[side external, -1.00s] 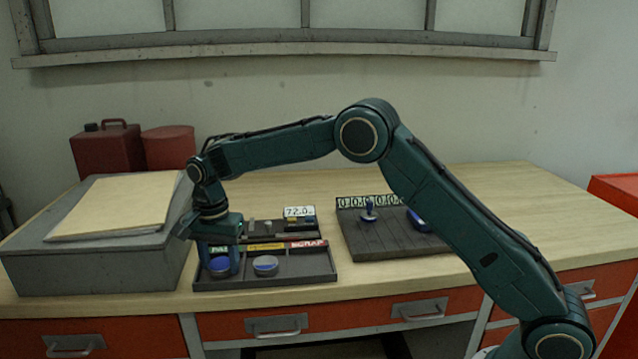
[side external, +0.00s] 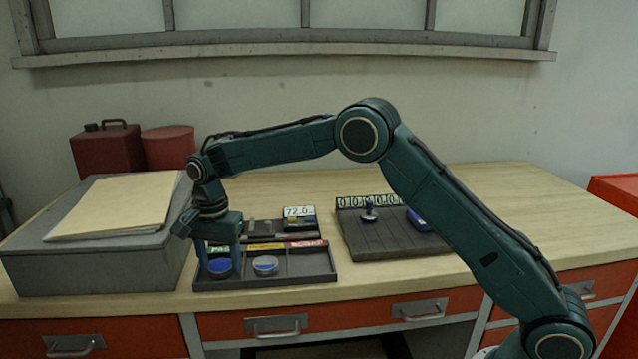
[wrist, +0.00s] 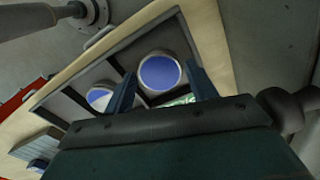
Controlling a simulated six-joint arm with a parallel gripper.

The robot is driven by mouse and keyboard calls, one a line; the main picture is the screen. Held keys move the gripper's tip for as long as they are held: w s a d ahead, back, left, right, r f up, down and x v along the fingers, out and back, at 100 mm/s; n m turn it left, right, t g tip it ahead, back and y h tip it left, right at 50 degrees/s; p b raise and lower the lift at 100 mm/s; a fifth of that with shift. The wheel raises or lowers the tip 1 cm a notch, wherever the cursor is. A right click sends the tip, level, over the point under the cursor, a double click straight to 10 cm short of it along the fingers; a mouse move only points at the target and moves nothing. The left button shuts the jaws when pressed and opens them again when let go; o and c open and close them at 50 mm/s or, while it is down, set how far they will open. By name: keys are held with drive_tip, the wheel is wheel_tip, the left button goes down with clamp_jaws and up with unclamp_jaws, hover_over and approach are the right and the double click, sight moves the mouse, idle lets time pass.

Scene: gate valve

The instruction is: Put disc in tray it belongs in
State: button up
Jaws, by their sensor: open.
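A dark tray (side external: 318,265) has three compartments with green, yellow and red labels; the red one reads SCRAP. A blue-topped disc (side external: 220,267) lies flat in the left compartment, under the green label (side external: 217,249). A second disc (side external: 265,265), part blue and part pale, lies in the middle compartment. The right compartment is empty. My gripper (side external: 218,256) points down above the left disc, open and empty. In the wrist view the blue disc (wrist: 160,72) shows between the spread fingers, and the second disc (wrist: 99,97) is to its left.
A grey box (side external: 100,268) with a tan folder (side external: 115,205) stands close left of the tray. Behind the tray is a gauge block with a 72.0 display (side external: 299,211). A dark board (side external: 385,240) with a blue-knobbed piece and a blue part stands right.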

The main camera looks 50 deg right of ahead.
sight(220, 265)
wheel_tip(220, 265, up, 12)
drive_tip(key=shift+f, duration=0.2)
idle(0.4)
idle(0.5)
drive_tip(key=s+d+r+n+t, duration=0.1)
drive_tip(key=s+d+r+n, duration=0.3)
drive_tip(key=s, duration=0.5)
drive_tip(key=s+d+r+n+t, duration=0.2)
drive_tip(key=s+d+r, duration=0.2)
drive_tip(key=s+r, duration=0.4)
drive_tip(key=s+d+f+n+t, duration=0.1)
drive_tip(key=s+d+f+n, duration=0.1)
drive_tip(key=s, duration=0.9)
drive_tip(key=s+d+f+n+t, duration=0.1)
drive_tip(key=s+f+n, duration=0.3)
drive_tip(key=s, duration=0.7)
drive_tip(key=shift+d+f+t, duration=0.3)
drive_tip(key=shift+d+f, duration=0.25)
drive_tip(key=shift+f, duration=0.75)
